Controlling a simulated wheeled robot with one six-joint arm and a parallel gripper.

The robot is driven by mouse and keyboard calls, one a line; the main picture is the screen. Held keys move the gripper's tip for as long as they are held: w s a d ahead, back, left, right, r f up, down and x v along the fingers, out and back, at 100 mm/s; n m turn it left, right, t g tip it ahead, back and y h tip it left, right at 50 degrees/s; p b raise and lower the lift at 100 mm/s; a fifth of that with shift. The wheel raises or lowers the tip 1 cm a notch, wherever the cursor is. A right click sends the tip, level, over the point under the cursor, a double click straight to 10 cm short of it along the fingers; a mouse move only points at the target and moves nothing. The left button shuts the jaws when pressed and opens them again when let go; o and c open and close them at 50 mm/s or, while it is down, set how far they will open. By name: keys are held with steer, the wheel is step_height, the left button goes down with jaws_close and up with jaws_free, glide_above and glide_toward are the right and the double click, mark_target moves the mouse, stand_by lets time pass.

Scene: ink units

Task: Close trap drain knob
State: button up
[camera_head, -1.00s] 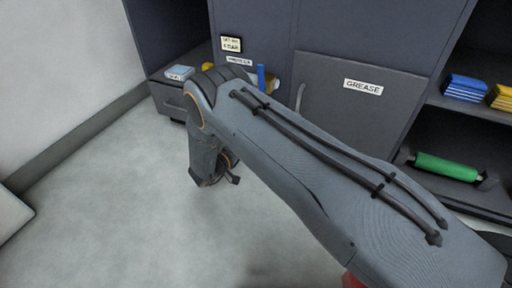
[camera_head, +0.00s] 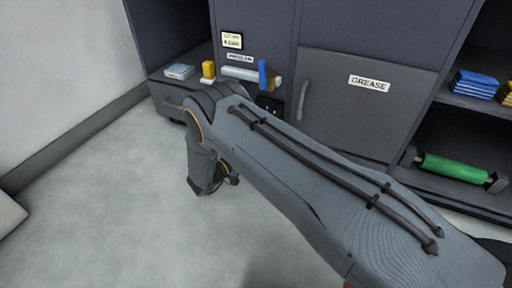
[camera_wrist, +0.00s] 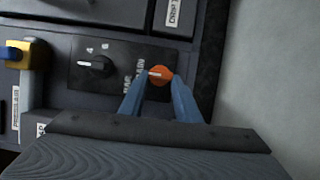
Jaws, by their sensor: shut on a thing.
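In the wrist view, an orange knob (camera_wrist: 161,73) with a pale pointer line sits on a dark panel (camera_wrist: 125,52). My gripper (camera_wrist: 159,84) has its two blue-grey fingers on either side of this knob and is shut on it. The knob's pointer line runs roughly sideways in the picture. Lettering beside it ends in what looks like "DRAIN", partly covered by a finger. A black knob (camera_wrist: 98,66) with a white pointer is on the same panel, to the left. In the head view my gripper and the orange knob are hidden behind my arm.
In the head view, a pale pipe with a blue lever (camera_head: 263,74) is above the panel. A yellow block (camera_head: 208,69) stands on the ledge at left. A grey door labelled GREASE (camera_head: 345,115) is at right, with a green roller (camera_head: 450,167) beyond. The floor in front is clear.

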steer(key=o, duration=1)
steer(key=shift+o, duration=0.2)
steer(key=shift+a, duration=0.1)
steer(key=p+v, duration=0.2)
steer(key=v, duration=0.5)
steer(key=shift+s+a+p, duration=0.25)
steer(key=shift+s+p, duration=0.05)
steer(key=shift+p, duration=0.1)
